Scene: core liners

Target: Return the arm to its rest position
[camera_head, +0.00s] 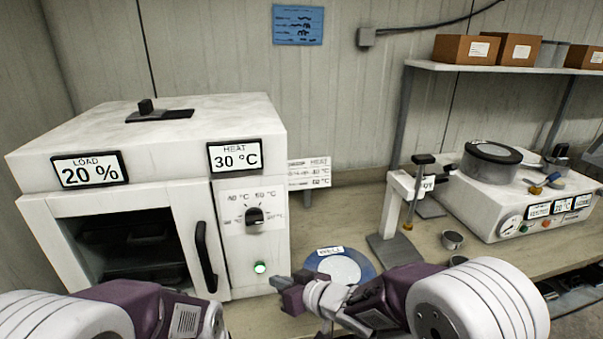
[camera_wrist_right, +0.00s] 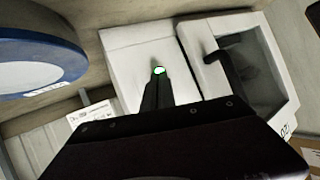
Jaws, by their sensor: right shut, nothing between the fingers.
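My right arm comes in from the lower right in the head view. Its gripper (camera_head: 279,284) is shut and empty, in front of the oven's lower right corner and the round plate. In the right wrist view its dark fingers (camera_wrist_right: 157,92) are together, pointing toward the oven front near the green light. My left arm (camera_head: 150,310) shows at the lower left of the head view, in front of the oven, but its fingertips are not visible. The white oven (camera_head: 240,270) stands at left with a dark window and black handle. Its displays read LOAD 20 % and HEAT 30 °C.
A blue-rimmed round plate (camera_head: 366,268) lies on the bench behind my right gripper. A press-like stand (camera_head: 396,205), small metal cups (camera_head: 452,240) and a white machine (camera_head: 510,215) with a round lid stand to the right. A shelf (camera_head: 480,68) holds boxes.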

